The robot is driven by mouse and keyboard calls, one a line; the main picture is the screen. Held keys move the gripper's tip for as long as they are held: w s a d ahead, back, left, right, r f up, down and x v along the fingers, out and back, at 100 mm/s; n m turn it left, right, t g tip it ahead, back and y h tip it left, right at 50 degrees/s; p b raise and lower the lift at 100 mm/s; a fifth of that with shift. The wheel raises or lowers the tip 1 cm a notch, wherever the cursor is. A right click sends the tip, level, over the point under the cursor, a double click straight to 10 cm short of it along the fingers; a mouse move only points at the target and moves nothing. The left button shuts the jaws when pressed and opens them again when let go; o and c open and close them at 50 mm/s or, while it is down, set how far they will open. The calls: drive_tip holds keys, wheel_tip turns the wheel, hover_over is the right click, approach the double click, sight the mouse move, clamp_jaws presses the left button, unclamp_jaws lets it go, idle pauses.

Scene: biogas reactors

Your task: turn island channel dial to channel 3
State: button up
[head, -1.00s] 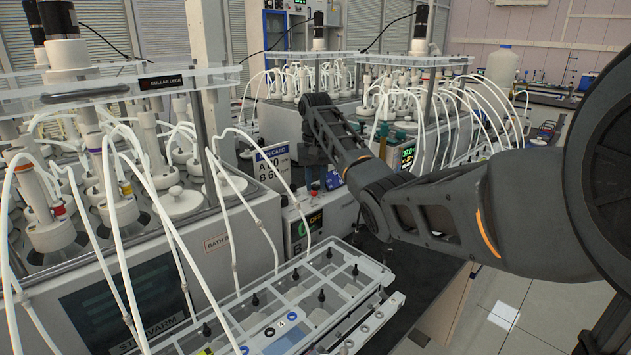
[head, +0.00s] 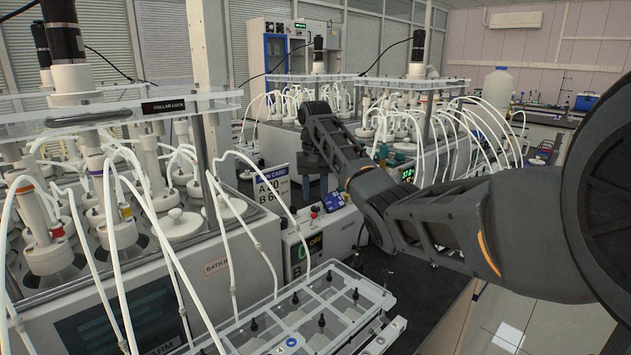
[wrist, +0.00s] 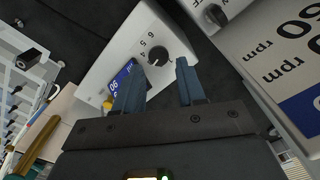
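The channel dial (wrist: 157,54) shows in the wrist view as a round black knob on a white sloped panel. The numbers 4, 5 and 6 are printed on one side of it and a 1 seems to show on the other. I cannot read its setting for certain. My gripper (wrist: 157,66) is open, with its two blue-grey fingers on either side of the knob in the picture. Whether they touch it or are still above it is unclear. In the head view, my dark gripper (head: 312,162) points down behind the white unit, and the dial cannot be made out.
A card marked A and B in rpm (head: 271,190) stands left of my gripper; it also fills the right of the wrist view (wrist: 285,60). A clear-lidded tray (head: 345,290), a bath with tubes (head: 215,270) and a green display (head: 407,175) are nearby.

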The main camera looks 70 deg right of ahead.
sight(316, 207)
drive_tip(key=shift+s+r, duration=0.1)
drive_tip(key=shift+r, duration=1.95)
